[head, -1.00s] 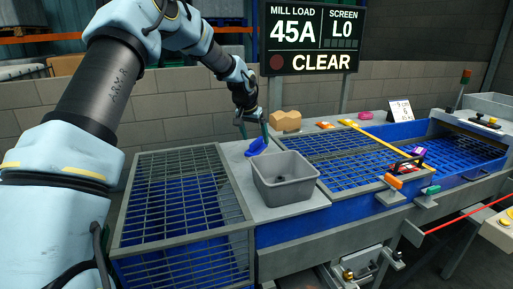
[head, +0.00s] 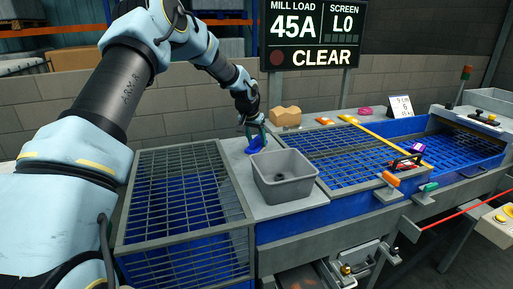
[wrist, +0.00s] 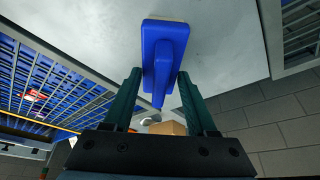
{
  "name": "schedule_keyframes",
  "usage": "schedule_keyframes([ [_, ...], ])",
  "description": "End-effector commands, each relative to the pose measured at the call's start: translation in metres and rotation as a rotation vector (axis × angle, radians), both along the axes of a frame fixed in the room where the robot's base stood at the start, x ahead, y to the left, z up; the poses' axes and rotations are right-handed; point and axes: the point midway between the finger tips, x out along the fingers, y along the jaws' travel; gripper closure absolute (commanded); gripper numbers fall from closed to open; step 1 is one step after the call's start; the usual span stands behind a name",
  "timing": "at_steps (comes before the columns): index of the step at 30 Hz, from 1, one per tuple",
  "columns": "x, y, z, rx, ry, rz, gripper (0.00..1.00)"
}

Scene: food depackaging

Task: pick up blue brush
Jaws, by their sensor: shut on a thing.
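The blue brush (head: 255,147) is on the grey worktop, left of the grey bin. In the wrist view the brush (wrist: 164,45) has a broad blue head and a narrow handle pointing towards my gripper. My gripper (head: 254,133) reaches down onto it from above. Its two dark green fingers (wrist: 159,78) flank the brush and are shut on it. The brush appears to be at or very near the worktop; whether it is lifted clear I cannot tell.
A grey bin (head: 284,190) stands right of the brush. A grating (head: 140,165) lies to the left. A tan block (head: 286,116) and orange item (head: 325,121) are behind. A yellow bar (head: 372,130) crosses the right grating. A brick wall rises behind.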

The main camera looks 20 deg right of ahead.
Motion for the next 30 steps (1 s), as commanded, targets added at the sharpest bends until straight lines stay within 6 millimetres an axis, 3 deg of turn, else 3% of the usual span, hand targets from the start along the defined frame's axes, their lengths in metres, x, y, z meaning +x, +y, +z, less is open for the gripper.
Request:
schedule_keyframes([
  [1, 0.000, 0.000, 0.000, 0.000, 0.000, 0.000, 0.61],
  [12, 0.000, 0.000, 0.001, -0.001, -0.001, 0.000, 1.00],
  [21, 0.001, 0.000, 0.006, -0.003, -0.003, 0.000, 1.00],
  [30, 0.001, -0.001, 0.060, -0.004, -0.004, 0.001, 1.00],
])
